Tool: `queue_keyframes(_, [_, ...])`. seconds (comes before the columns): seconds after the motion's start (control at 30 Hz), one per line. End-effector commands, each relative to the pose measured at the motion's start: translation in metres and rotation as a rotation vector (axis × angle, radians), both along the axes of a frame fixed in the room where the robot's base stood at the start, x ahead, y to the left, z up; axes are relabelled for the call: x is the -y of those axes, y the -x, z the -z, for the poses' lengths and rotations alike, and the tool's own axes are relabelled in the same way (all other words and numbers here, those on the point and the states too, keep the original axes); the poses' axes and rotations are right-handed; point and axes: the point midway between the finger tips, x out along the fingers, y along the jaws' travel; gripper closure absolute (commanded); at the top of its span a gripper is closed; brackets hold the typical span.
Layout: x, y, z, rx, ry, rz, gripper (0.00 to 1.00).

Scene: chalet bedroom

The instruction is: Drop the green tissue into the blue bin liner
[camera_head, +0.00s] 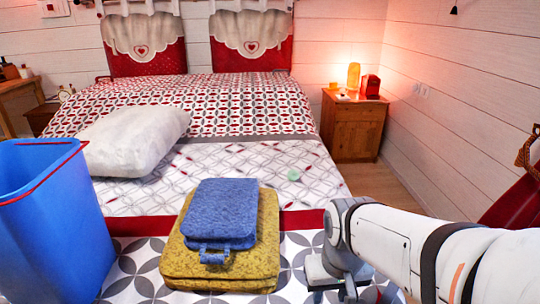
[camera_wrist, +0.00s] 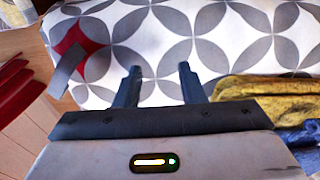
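A small pale green lump, likely the green tissue (camera_head: 293,175), lies on the patterned bed cover right of the middle in the head view. A tall blue bin or liner (camera_head: 60,235) with a red line along its rim stands at the left front; its inside is mostly hidden. My gripper (camera_head: 335,294) is low at the right front, on the near side of the tissue and well apart from it. In the wrist view my gripper (camera_wrist: 160,70) has its fingers spread with only bed cover between them. The tissue is not in the wrist view.
A white pillow (camera_head: 135,138) lies behind the bin. A wooden nightstand (camera_head: 352,128) with a lit lamp stands at the back right. Bed cover (camera_head: 330,180) around the tissue is clear.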

Motion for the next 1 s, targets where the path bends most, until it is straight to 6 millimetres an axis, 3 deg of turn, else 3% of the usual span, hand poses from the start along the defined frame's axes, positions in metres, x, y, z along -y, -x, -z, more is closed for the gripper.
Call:
queue_keyframes(0.17, [0.000, -0.013, -0.009, 0.004, 0.000, 0.000, 0.50])
queue_keyframes(0.27, [0.006, -0.042, -0.027, 0.018, 0.000, 0.007, 0.42])
queue_keyframes(0.4, [0.007, -0.111, -0.058, 0.052, 0.001, 0.008, 0.30])
queue_keyframes(0.6, [0.007, -0.224, -0.084, 0.111, 0.001, 0.008, 0.30])
queue_keyframes(0.77, [0.007, -0.309, -0.087, 0.158, 0.002, 0.008, 0.30])
queue_keyframes(1.0, [0.008, -0.419, -0.065, 0.229, 0.002, 0.009, 0.30])
